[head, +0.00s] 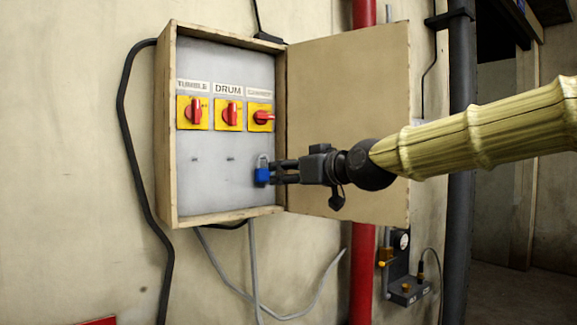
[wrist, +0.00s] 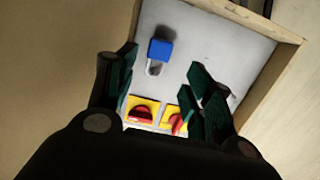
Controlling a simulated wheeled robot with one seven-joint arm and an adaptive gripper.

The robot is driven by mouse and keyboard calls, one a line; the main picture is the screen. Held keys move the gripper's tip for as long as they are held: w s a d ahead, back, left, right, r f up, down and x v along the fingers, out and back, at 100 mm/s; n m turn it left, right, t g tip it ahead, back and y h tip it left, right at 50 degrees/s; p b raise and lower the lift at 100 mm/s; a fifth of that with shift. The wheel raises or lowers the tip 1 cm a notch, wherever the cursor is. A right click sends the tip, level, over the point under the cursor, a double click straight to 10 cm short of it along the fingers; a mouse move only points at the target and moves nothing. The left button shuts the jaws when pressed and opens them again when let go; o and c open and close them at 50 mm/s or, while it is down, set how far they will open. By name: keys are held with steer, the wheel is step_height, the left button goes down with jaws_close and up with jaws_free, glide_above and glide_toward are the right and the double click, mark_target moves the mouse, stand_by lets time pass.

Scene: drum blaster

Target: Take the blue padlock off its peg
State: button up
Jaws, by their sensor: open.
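The blue padlock (head: 262,175) hangs by its silver shackle at the lower right of the grey panel inside the open wooden box. In the wrist view, the padlock (wrist: 160,50) shows upside down, body up and shackle below. Its peg is too small to make out. My gripper (head: 278,172) comes from the right, its fingertips close by the padlock. In the wrist view, my gripper (wrist: 163,62) is open. The padlock shows between its two dark green fingers, nearer the left one. I cannot tell whether any finger touches it.
Three red rotary switches on yellow plates sit above, including the DRUM switch (head: 228,113). Two small bare pegs are left of the padlock. The box's open door (head: 345,110) stands behind my gripper. A red pipe (head: 361,270) and a dark pipe (head: 461,120) run to the right.

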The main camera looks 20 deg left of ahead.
mark_target(265, 172)
steer(key=shift+p+x, duration=1.15)
steer(key=shift+x, duration=3.8)
steer(key=shift+r, duration=0.1)
steer(key=c, duration=0.8)
steer(key=shift+r, duration=0.15)
